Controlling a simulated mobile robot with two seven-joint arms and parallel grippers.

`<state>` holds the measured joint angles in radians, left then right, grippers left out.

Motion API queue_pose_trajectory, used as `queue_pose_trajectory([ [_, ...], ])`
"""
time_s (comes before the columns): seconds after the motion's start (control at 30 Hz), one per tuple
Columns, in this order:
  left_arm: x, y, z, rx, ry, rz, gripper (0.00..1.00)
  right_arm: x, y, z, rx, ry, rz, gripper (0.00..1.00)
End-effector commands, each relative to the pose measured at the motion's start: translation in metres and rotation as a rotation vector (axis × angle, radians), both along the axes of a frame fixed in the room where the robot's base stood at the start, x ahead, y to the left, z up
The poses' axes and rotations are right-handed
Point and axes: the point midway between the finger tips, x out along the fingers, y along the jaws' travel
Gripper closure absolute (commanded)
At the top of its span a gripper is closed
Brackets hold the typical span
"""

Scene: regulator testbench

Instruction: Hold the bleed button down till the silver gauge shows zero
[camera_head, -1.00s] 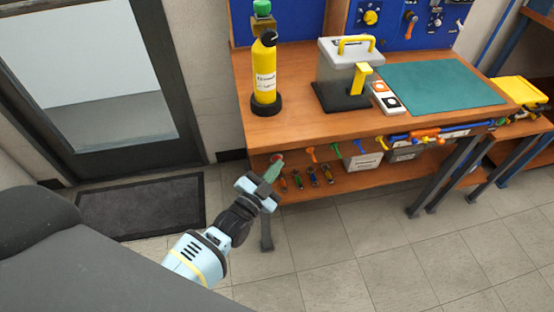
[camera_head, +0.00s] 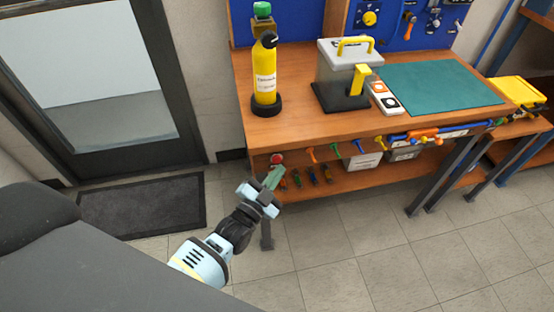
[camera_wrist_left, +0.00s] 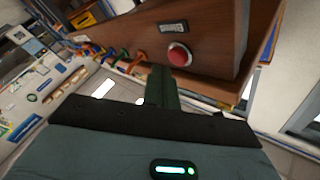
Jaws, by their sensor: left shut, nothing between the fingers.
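A round red button (camera_head: 277,158) sits on the front of the wooden bench at its left end. In the left wrist view the red button (camera_wrist_left: 179,54) is beside a small label plate (camera_wrist_left: 173,27) that I cannot read. My left gripper (camera_head: 272,178) is shut and empty, its green fingers just below the button in the head view. In the left wrist view the shut fingers (camera_wrist_left: 162,86) point toward the button's lower side; I cannot tell whether they touch it. I cannot make out a silver gauge. My right gripper is not in view.
A yellow cylinder (camera_head: 265,75) and a grey case (camera_head: 345,62) with a yellow handle stand on the bench (camera_head: 300,125). Screwdrivers and other tools (camera_head: 312,174) hang below the front edge. A dark mat (camera_head: 140,205) lies by the door.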

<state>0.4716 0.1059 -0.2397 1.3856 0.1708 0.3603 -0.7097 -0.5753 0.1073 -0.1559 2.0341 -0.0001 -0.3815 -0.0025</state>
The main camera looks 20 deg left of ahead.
Motion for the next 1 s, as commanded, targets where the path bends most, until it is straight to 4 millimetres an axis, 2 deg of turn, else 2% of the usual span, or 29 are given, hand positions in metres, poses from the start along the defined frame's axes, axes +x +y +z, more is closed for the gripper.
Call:
queue_pose_trajectory([
  [0.53,-0.036,-0.025,0.001,-0.001,0.000,0.000,1.00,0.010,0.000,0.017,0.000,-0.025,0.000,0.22],
  [1.0,-0.040,-0.027,0.000,0.000,0.000,0.000,1.00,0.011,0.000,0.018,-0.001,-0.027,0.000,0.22],
])
